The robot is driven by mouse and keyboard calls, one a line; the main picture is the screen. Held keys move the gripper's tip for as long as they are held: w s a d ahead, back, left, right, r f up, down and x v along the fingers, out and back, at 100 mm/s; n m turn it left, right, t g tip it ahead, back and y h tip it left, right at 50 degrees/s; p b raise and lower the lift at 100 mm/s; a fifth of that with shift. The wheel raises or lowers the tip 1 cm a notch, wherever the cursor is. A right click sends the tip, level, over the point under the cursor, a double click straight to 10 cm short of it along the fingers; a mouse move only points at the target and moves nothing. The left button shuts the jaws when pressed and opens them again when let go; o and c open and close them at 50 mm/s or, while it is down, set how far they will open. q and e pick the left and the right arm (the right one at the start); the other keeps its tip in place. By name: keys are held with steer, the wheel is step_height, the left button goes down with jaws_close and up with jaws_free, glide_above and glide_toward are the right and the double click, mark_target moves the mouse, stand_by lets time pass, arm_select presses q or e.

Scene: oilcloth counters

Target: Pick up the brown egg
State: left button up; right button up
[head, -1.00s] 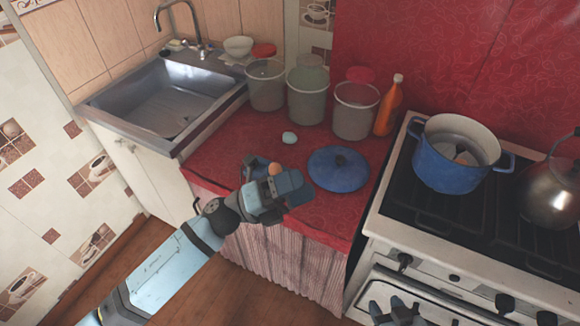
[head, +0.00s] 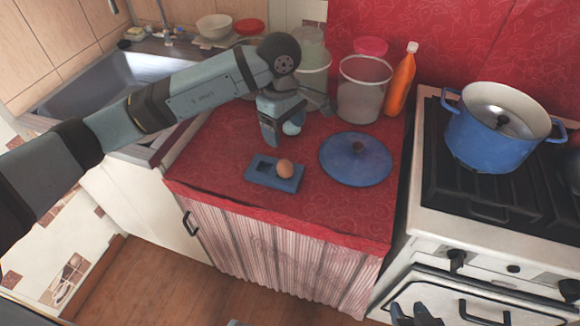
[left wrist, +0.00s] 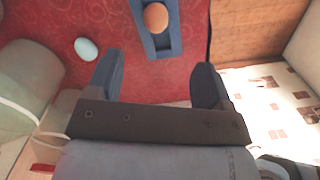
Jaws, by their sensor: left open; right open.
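The brown egg (head: 285,168) sits in the right-hand part of a small blue holder (head: 262,180) on the red counter cloth. In the left wrist view, the brown egg (left wrist: 156,17) and the holder (left wrist: 168,53) lie at the top, ahead of the gap between my fingers. My left gripper (head: 297,118) is open and empty, above the counter behind the holder and apart from the egg. A pale blue egg (head: 292,128) is partly hidden by that gripper. It shows whole in the left wrist view (left wrist: 87,49). My right gripper (head: 412,314) is open at the bottom edge, in front of the stove.
A blue lid (head: 356,160) lies right of the holder. Grey buckets (head: 362,90) and an orange bottle (head: 402,80) stand at the back. A blue pot (head: 490,140) is on the stove (head: 445,205) at right. The sink (head: 75,90) is at left. The cloth before the holder is clear.

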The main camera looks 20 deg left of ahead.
mark_target(285, 161)
arm_select(q)
steer(key=shift+y, duration=0.3)
steer(key=f, duration=0.8)
steer(key=shift+w+a, duration=0.35)
steer(key=shift+d+f, duration=0.15)
steer(key=shift+f, duration=1.2)
steer(key=shift+d+f, duration=0.1)
steer(key=shift+f, duration=1.2)
steer(key=c, duration=0.7)
